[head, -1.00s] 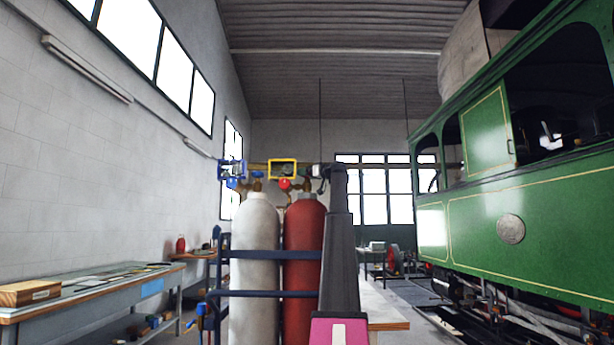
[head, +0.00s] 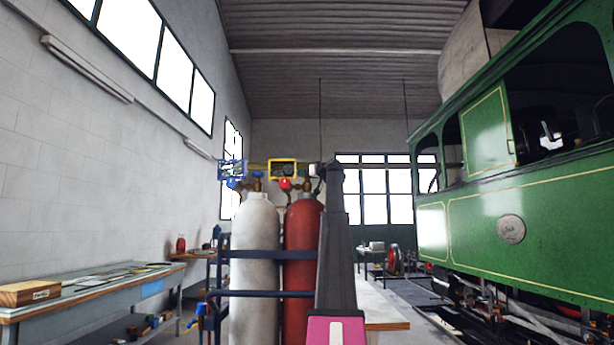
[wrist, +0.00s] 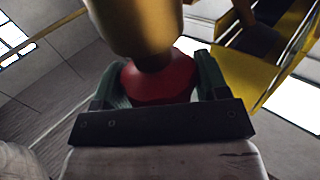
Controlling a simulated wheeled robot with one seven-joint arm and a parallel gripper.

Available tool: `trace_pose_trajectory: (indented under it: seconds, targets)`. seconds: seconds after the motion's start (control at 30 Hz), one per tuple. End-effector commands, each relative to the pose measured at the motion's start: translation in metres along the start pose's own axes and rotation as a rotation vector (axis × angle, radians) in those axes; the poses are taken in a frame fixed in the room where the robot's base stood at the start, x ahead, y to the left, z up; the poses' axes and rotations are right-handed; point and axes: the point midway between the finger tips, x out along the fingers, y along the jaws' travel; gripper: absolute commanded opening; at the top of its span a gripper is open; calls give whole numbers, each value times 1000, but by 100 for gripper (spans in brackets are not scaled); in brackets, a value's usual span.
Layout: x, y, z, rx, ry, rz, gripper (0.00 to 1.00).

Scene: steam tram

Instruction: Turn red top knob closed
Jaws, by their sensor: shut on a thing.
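In the wrist view a round red knob (wrist: 160,82) sits below a brass fitting (wrist: 138,25). My gripper (wrist: 158,88) has its green fingers on both sides of the knob and is shut on it. Its dark palm bar hides the near part of the knob. In the head view a red knob (head: 285,184) shows under the yellow-framed gauge unit (head: 283,169), above the red gas cylinder (head: 303,235). My arm covers the cylinder's right side, and the fingers are too small to make out there.
A blue-framed gauge unit (head: 231,169) is at the upper left. A workbench (head: 85,290) runs along the left wall. A green tram (head: 530,225) fills the right.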

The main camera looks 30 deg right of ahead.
Motion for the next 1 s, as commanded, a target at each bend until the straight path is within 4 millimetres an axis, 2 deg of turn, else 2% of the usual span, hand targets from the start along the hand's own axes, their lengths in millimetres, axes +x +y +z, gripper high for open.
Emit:
trace_pose_trajectory:
  seconds: [0.5,1.0]
  targets:
    - [0,-2,0,-2,2,439,44]
    - [0,0,-1,0,2,686,44]
